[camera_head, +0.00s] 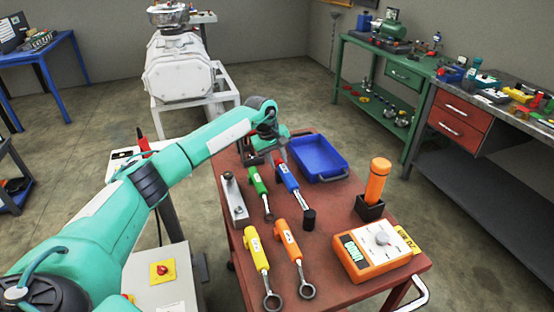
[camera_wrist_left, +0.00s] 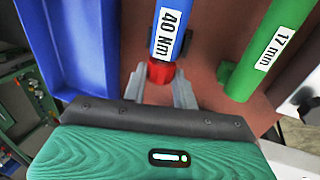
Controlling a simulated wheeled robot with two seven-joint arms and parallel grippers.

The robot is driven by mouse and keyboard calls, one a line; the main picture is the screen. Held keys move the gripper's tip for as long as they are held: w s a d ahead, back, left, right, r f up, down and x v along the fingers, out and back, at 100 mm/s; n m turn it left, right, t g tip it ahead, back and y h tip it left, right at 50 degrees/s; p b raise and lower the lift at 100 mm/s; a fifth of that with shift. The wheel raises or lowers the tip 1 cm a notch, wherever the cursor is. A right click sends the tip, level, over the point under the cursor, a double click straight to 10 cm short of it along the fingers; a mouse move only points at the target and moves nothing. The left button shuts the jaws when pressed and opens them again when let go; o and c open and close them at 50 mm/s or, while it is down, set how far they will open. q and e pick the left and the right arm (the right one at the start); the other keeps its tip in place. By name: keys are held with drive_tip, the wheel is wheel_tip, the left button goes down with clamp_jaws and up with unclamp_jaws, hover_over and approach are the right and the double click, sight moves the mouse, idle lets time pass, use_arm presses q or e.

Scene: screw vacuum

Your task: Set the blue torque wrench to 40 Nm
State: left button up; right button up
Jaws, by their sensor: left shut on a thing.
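The blue torque wrench (camera_head: 287,175) lies on the red-brown table, its dark head toward the front. In the left wrist view the wrench (camera_wrist_left: 172,25) has a white label reading 40 Nm and a red end knob (camera_wrist_left: 160,72). My left gripper (camera_head: 280,150) reaches in from the left over the far end of the wrench. In the wrist view the left gripper (camera_wrist_left: 160,88) has its two fingers shut on the red knob, one on each side. My right gripper is in neither view.
A green wrench (camera_head: 257,182), labelled 17 mm, lies close beside. Yellow (camera_head: 257,252) and orange (camera_head: 289,242) wrenches lie in front. A blue tray (camera_head: 340,172) stands close on the right. An orange device with a dial (camera_head: 372,250) and an orange-handled tool (camera_head: 377,180) stand further right.

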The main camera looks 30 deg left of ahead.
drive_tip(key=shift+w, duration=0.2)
use_arm(q)
drive_tip(key=o, duration=1)
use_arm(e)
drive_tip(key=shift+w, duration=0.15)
use_arm(q)
drive_tip(key=shift+r, duration=0.25)
drive_tip(key=b+v, duration=0.1)
drive_tip(key=v, duration=1.2)
drive_tip(key=shift+a+r+b, duration=0.1)
drive_tip(key=shift+b, duration=0.2)
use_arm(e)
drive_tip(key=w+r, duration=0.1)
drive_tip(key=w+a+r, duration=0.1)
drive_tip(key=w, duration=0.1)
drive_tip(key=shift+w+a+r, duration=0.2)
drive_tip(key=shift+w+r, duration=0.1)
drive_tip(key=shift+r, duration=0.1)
